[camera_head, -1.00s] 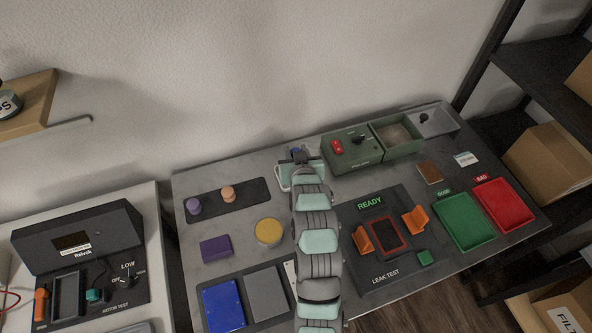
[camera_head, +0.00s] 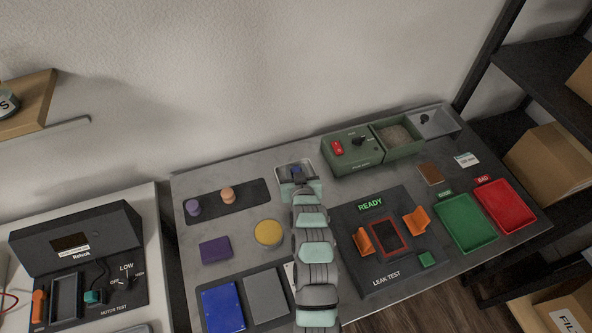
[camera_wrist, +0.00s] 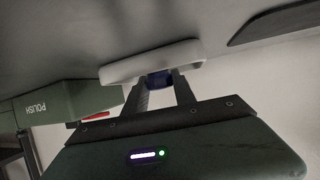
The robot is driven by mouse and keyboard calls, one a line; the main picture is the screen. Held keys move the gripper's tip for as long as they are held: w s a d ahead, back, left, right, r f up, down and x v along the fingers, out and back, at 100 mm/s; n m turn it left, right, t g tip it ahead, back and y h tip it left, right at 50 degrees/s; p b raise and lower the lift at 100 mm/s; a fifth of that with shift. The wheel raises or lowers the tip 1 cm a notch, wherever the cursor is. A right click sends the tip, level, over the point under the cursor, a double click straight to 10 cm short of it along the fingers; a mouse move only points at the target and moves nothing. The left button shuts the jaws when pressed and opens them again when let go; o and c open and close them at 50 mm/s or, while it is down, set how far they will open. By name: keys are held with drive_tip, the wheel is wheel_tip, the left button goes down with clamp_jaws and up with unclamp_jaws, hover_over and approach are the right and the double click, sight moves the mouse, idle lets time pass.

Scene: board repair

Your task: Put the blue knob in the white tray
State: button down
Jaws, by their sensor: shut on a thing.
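The white tray (camera_head: 281,166) stands at the back of the grey table, left of the green machine. It also shows in the wrist view (camera_wrist: 125,72). My gripper (camera_head: 297,174) reaches over the tray from the front. Its two fingers (camera_wrist: 159,84) are shut on the blue knob (camera_wrist: 157,79), which shows small and dark between the tips. In the head view the blue knob (camera_head: 296,168) appears within the tray's outline. I cannot tell whether it touches the tray's floor. My wrist hides the tray's front part.
A green polish machine (camera_head: 345,162) stands close to the right of the tray. A dark mat (camera_head: 250,194) with a purple knob (camera_head: 193,207) and an orange knob (camera_head: 227,194) lies to the left. A yellow disc (camera_head: 268,232) lies in front. The leak-test panel (camera_head: 385,272) is front right.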

drive_tip(key=c, duration=1)
unclamp_jaws()
drive_tip(key=shift+f, duration=0.1)
drive_tip(key=shift+s+r, duration=0.1)
drive_tip(key=shift+r, duration=0.15)
drive_tip(key=p+v, duration=0.1)
drive_tip(key=v, duration=1)
drive_tip(key=shift+s+r, duration=0.2)
drive_tip(key=shift+s, duration=0.15)
